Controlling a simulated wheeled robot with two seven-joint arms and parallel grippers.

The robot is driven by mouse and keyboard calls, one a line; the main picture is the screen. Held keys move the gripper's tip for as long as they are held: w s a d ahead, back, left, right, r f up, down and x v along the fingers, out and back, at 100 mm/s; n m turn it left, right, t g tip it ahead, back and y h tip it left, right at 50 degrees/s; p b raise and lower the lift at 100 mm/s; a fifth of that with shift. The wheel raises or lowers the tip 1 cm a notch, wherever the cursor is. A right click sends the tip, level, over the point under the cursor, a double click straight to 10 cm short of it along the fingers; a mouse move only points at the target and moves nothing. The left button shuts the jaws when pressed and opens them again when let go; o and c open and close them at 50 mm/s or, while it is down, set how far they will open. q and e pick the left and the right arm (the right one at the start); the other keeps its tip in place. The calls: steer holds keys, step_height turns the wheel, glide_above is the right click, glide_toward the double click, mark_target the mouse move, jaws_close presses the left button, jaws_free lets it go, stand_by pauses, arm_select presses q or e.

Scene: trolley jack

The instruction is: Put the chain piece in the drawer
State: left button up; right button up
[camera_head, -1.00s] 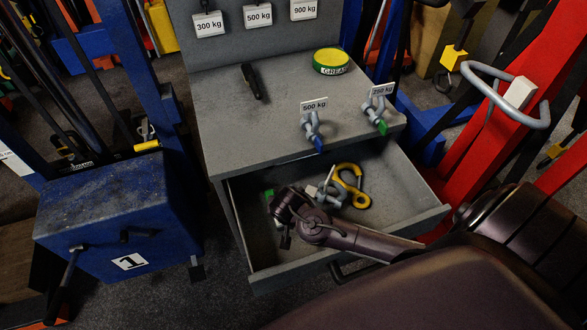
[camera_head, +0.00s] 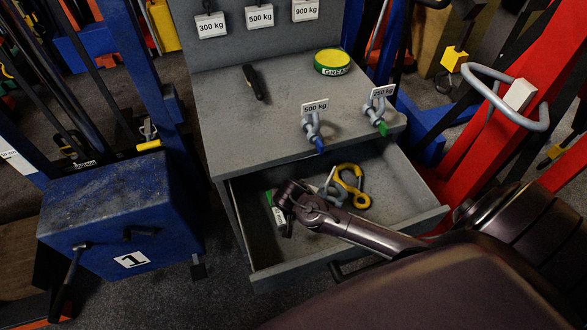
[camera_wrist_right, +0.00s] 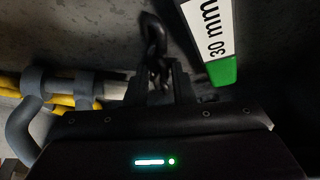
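The chain piece (camera_wrist_right: 154,38) is a short run of dark links, seen in the right wrist view. Its near end lies between the fingers of my right gripper (camera_wrist_right: 160,82), which appear shut on it. In the head view my right gripper (camera_head: 287,200) is inside the open drawer (camera_head: 350,249), near its left side, with a dark shape below the fingers. Whether the chain touches the drawer floor is unclear. My left gripper is out of view.
The drawer also holds a yellow hook (camera_head: 361,198), a grey shackle (camera_head: 329,190) and a green-ended label marked 30 mm (camera_wrist_right: 221,70). Two shackles (camera_head: 312,128) (camera_head: 378,118), a grease tin (camera_head: 331,62) and a black object (camera_head: 252,82) are on the cabinet top.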

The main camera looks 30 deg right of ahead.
steer(key=shift+o, duration=1.3)
steer(key=shift+r, duration=0.2)
steer(key=v, duration=1.2)
